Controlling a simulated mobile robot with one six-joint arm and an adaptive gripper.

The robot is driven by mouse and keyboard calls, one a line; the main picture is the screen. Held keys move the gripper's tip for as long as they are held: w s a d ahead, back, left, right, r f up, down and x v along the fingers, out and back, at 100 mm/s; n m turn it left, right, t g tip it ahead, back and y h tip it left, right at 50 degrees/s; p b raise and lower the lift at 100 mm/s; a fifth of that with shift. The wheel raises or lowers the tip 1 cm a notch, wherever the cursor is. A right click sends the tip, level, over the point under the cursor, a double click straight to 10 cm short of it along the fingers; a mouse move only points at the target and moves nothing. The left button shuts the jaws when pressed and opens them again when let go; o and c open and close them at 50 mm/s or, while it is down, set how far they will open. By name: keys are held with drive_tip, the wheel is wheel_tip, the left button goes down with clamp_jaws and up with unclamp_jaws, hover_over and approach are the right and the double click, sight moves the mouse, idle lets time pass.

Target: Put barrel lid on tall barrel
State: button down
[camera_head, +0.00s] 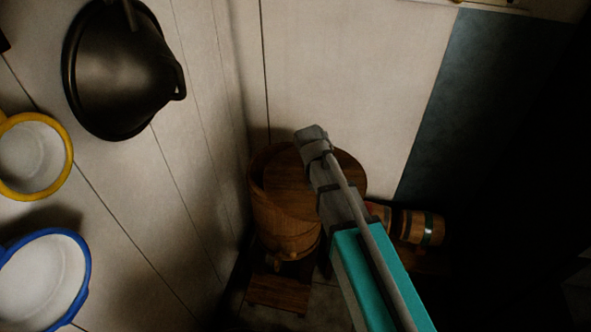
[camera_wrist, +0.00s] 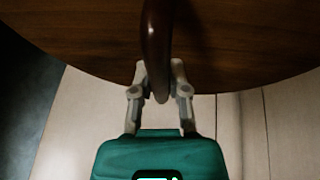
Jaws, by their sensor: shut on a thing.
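The tall barrel (camera_head: 285,238) stands upright in the corner, made of brown wood. The barrel lid (camera_head: 287,190) is a round, dark wooden disc over the barrel's mouth, shifted to the right so that the barrel's left inner rim shows. I cannot tell whether it touches the rim. In the wrist view the lid (camera_wrist: 90,45) fills the top, with a curved dark handle (camera_wrist: 157,30). My gripper (camera_wrist: 159,72) is shut on this handle.
A small keg (camera_head: 420,228) lies on its side to the right of the barrel. A low wooden stand (camera_head: 278,292) is below the barrel. Pale walls close in behind and left. A black pan (camera_head: 115,75), a yellow-rimmed pot (camera_head: 30,158) and a blue-rimmed pot (camera_head: 42,278) hang left.

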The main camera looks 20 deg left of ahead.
sight(293, 161)
drive_tip(key=w+a+n, duration=0.1)
drive_tip(key=a, duration=0.1)
drive_tip(key=w+a+n+y, duration=0.1)
drive_tip(key=a+n, duration=0.1)
drive_tip(key=w+a+n+y, duration=0.1)
drive_tip(key=a+n, duration=0.1)
drive_tip(key=shift+a+f+b, duration=0.1)
drive_tip(key=shift+f+b, duration=0.2)
drive_tip(key=shift+f, duration=0.05)
drive_tip(key=shift+w+a+n+g+y, duration=0.15)
drive_tip(key=shift+w+a+n+y, duration=0.1)
drive_tip(key=shift+a+n, duration=0.25)
drive_tip(key=shift+w+a+n+g+y, duration=0.15)
drive_tip(key=shift+a+n+y, duration=0.1)
drive_tip(key=shift+a+n, duration=0.2)
drive_tip(key=w+a+f+b, duration=0.6)
drive_tip(key=w+f+b, duration=0.3)
drive_tip(key=w, duration=0.2)
drive_tip(key=shift+w, duration=0.35)
